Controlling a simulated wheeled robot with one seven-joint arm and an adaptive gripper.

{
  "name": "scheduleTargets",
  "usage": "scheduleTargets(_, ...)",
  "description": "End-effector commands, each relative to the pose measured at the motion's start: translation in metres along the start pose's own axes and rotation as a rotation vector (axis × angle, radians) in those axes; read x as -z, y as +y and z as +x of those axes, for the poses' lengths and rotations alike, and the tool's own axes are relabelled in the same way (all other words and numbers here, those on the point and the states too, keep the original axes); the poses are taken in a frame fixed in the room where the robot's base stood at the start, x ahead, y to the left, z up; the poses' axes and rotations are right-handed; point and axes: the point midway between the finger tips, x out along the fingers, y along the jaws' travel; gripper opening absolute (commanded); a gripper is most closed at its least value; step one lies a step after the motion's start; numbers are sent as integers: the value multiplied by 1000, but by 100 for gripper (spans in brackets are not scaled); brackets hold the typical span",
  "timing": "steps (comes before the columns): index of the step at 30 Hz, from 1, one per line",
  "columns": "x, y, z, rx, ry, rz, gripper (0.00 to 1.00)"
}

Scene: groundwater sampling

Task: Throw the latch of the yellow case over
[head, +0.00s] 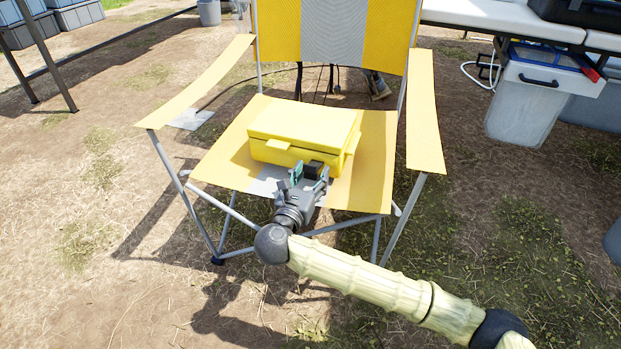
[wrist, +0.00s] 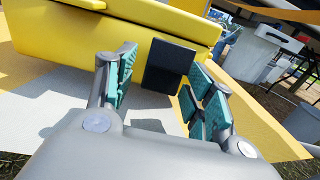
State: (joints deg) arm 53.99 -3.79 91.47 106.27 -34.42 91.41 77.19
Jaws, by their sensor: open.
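The yellow case (head: 300,135) sits closed on the seat of a folding chair. A yellow latch tab (head: 279,146) juts from the left part of its front, and part of it shows at the top of the wrist view (wrist: 90,3). A dark, flat latch-like plate (wrist: 168,66) stands at the right part of the front. My gripper (head: 308,178) is open in front of the case, low near the seat. In the wrist view its green-padded fingers (wrist: 163,88) are on either side of the dark plate; I cannot tell whether they touch it.
The yellow and grey chair (head: 428,115) has armrests on both sides and a tall back behind the case. A grey bin (head: 530,105) stands at the right under a white table (head: 500,18). Blue-grey crates (head: 25,35) are at the far left. Bare ground around the chair is open.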

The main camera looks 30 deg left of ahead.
Motion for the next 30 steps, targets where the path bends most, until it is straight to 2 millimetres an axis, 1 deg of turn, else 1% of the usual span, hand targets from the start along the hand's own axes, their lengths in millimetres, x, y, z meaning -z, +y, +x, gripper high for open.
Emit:
scheduleTargets(5,0,0,0,0,0,0,54)
scheduleTargets(6,0,0,0,0,0,0,50)
scheduleTargets(8,0,0,0,0,0,0,39)
scheduleTargets(9,0,0,0,0,0,0,32)
scheduleTargets(13,0,0,0,0,0,0,8)
scheduleTargets(22,-2,0,-1,0,13,0,8)
scheduleTargets(30,-10,0,-1,1,83,0,8)
